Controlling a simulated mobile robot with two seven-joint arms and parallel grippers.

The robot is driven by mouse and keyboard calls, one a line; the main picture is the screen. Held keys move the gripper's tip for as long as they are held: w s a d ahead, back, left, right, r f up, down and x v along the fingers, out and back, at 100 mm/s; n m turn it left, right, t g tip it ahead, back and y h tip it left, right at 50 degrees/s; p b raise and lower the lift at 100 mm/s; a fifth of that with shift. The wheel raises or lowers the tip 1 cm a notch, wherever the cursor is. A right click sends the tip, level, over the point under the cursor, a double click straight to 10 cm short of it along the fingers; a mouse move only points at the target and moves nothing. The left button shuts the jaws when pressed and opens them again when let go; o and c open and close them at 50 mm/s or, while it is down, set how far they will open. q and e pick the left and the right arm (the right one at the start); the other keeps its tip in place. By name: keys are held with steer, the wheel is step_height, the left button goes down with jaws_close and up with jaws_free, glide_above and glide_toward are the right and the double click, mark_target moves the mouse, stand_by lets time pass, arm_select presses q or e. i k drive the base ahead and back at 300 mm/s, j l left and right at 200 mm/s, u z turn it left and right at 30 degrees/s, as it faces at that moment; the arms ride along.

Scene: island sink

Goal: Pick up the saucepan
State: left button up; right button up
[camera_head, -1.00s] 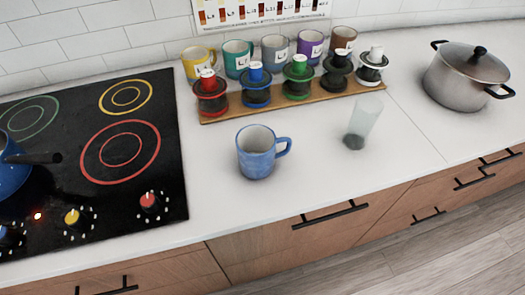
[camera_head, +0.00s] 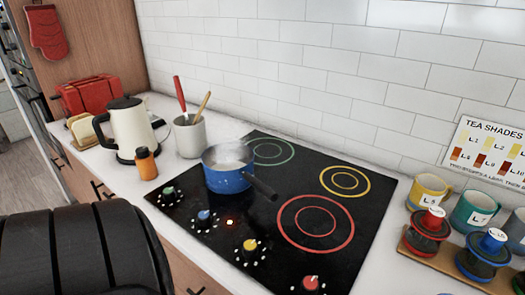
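The blue saucepan (camera_head: 228,170) stands upright on the left part of the black cooktop (camera_head: 318,185). Its inside is pale, with what may be steam or liquid at the top. Its dark handle (camera_head: 262,188) points to the lower right, towards the red ring. A black ribbed part of my own body fills the lower left corner. Neither gripper's fingers show in the view, and nothing is holding the saucepan.
Left of the cooktop stand a utensil crock (camera_head: 190,137), a white kettle (camera_head: 130,128), an orange bottle (camera_head: 146,163) and a red toaster (camera_head: 100,95). Coloured mugs and drippers (camera_head: 428,228) stand at right. Knobs (camera_head: 249,245) line the cooktop's front; its right half is clear.

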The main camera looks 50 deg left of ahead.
mark_target(220, 179)
steer(key=u, duration=1.95)
